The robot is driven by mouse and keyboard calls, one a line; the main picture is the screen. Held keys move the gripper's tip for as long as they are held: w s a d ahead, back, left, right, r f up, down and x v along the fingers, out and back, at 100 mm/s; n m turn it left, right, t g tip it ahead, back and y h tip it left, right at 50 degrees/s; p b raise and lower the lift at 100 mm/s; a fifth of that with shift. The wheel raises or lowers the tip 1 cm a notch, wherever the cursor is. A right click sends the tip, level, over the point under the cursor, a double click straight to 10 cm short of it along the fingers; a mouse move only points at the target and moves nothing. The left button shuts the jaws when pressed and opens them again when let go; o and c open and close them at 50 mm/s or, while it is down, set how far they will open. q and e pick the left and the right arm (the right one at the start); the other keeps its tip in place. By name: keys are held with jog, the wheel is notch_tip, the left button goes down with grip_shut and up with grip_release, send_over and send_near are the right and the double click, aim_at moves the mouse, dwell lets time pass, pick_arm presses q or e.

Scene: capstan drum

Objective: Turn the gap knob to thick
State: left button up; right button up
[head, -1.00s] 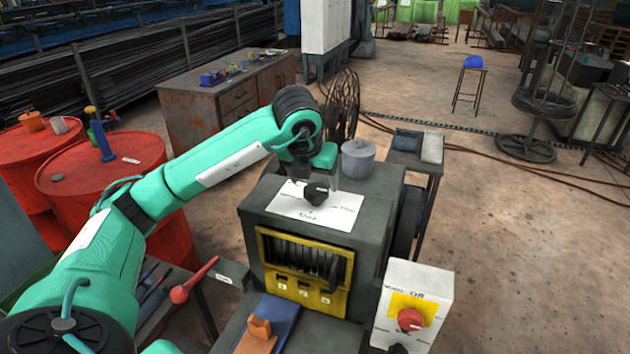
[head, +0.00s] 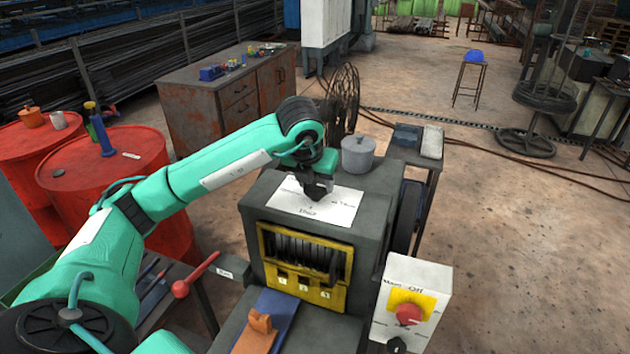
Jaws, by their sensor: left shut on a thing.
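The gap knob (head: 315,192) is a small black knob on a white label plate (head: 335,213) on top of the grey machine (head: 368,228). Words are printed around it, too small to read surely; one is below the knob. My left gripper (head: 314,184) reaches down from above and is shut on the knob. The gripper covers the knob's upper part, so its exact pointing direction is hard to tell. My right gripper is not in view.
A yellow-framed window (head: 337,302) with rollers is on the machine's front. A red-ball lever (head: 180,289) sticks out at left. A switch box with a red knob (head: 409,314) stands at right. A grey pot (head: 358,154) sits on the machine behind the gripper.

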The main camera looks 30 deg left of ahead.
pick_arm(q)
jog(key=shift+f+b, duration=0.1)
jog(key=shift+b, duration=0.3)
jog(key=m+h+b, duration=0.1)
jog(key=m+b, duration=0.2)
jog(key=shift+a+f, duration=0.1)
jog(key=shift+a, duration=0.05)
jog(key=shift+m+h+b, duration=0.5)
jog(key=shift+m+b, duration=0.3)
jog(key=shift+m, duration=0.2)
jog(key=m+h+b, duration=0.1)
jog(key=m, duration=0.1)
jog(key=shift+a+m, duration=0.1)
jog(key=shift+m, duration=0.2)
jog(key=m, duration=0.1)
jog(key=m+h+b, duration=0.1)
jog(key=m, duration=0.1)
jog(key=m+g, duration=0.1)
jog(key=shift+w+r+m, duration=0.15)
jog(key=shift+r+m, duration=0.1)
jog(key=shift+m, duration=0.05)
jog(key=m+g+h, duration=0.1)
jog(key=m, duration=0.2)
jog(key=shift+w+a+m+b, duration=0.1)
jog(key=shift+m+b, duration=0.25)
jog(key=shift+m, duration=0.05)
jog(key=shift+m+g, duration=0.5)
jog(key=shift+m, duration=0.3)
